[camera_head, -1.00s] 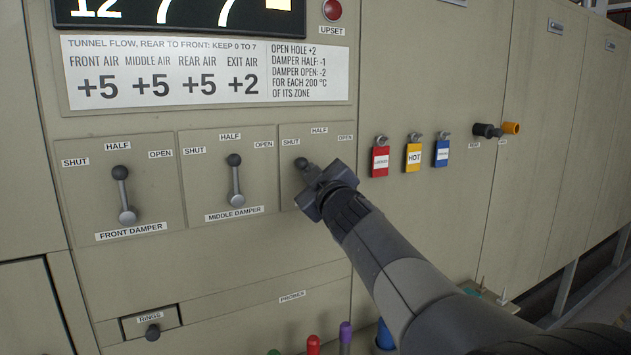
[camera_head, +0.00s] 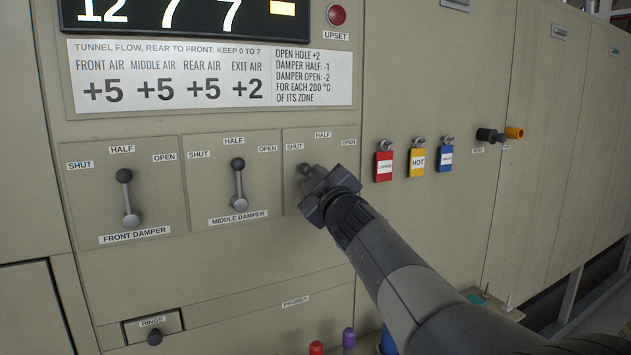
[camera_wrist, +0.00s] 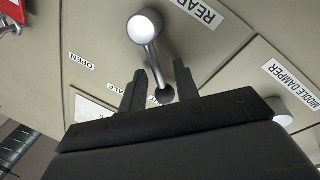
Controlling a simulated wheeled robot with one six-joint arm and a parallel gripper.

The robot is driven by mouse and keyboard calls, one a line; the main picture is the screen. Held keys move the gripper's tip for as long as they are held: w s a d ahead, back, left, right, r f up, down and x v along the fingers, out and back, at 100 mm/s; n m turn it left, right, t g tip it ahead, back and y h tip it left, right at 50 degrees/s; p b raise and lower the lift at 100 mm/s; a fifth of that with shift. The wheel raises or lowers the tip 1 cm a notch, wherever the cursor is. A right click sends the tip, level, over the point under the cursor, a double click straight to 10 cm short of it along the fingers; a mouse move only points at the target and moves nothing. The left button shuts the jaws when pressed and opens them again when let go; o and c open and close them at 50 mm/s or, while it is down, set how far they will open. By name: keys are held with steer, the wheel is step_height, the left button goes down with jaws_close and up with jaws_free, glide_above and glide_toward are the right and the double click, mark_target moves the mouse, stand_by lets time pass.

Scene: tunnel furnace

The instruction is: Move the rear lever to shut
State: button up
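The rear lever has a dark round knob (camera_head: 303,169) that shows just below the SHUT label (camera_head: 294,146), left of the HALF label. My gripper (camera_head: 318,185) covers the lever's pivot in the head view. In the wrist view the lever's pale pivot (camera_wrist: 145,25) and rod are clear, and the dark knob (camera_wrist: 164,94) lies between the two fingers. My gripper (camera_wrist: 162,80) is open around the knob, with a visible gap on the left finger's side. Contact on the right finger's side cannot be told. The REAR label (camera_wrist: 198,10) is partly cut off.
The middle damper lever (camera_head: 239,185) and front damper lever (camera_head: 128,200) stand to the left, near HALF. Red, yellow (camera_head: 417,161) and blue tags hang to the right. A black and orange fitting (camera_head: 497,135) sticks out beyond them. Probes (camera_head: 348,338) stand below.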

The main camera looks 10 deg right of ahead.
steer(key=v, duration=1)
steer(key=shift+s, duration=0.4)
steer(key=shift+d, duration=0.1)
steer(key=x, duration=1.1)
steer(key=shift+s, duration=0.15)
